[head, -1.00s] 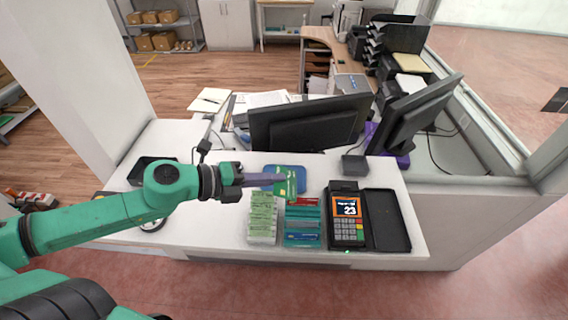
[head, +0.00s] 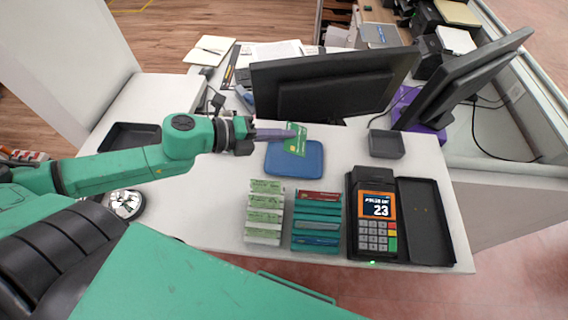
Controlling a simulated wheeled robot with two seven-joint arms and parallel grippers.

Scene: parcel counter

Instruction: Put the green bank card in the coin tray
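My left gripper (head: 283,134) is shut on the green bank card (head: 297,142). It holds the card tilted in the air, and the card's lower edge overlaps the far edge of a shallow blue tray (head: 293,170) in the picture. The blue tray lies flat on the white counter and looks empty. A small square dark grey tray (head: 386,155) stands farther right, near the monitors, also empty. I cannot tell for sure which of these is the coin tray. My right gripper is not in view.
A rack of green-white packs (head: 265,214), a teal card rack (head: 317,222) and a card terminal (head: 375,220) with an open black case (head: 427,222) stand along the front. Monitors (head: 335,80) stand behind. A black tray (head: 131,137) sits at left.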

